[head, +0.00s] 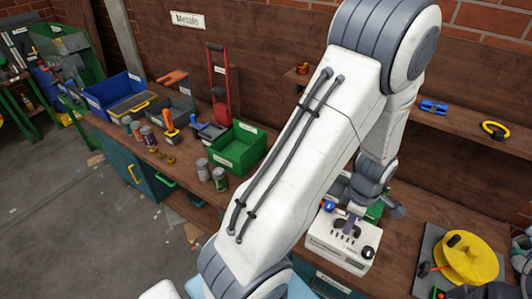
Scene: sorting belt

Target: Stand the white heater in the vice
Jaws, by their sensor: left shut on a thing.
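The white heater (323,249), a boxy white body with a dark knob, shows at the lower middle right over the bench. My left gripper (347,228) comes down on it from above and is shut on its top part. My white left arm crosses the middle of the view and hides much of the bench. Whether the heater touches the surface below cannot be told. I cannot make out the vice for sure. My right gripper is not in view.
A green bin (237,148), a blue bin (117,90) and several cans stand on the bench at left. A yellow round thing (468,258) lies on a grey plate at lower right. A wooden shelf (462,130) with a blue tool (434,106) runs along the right wall.

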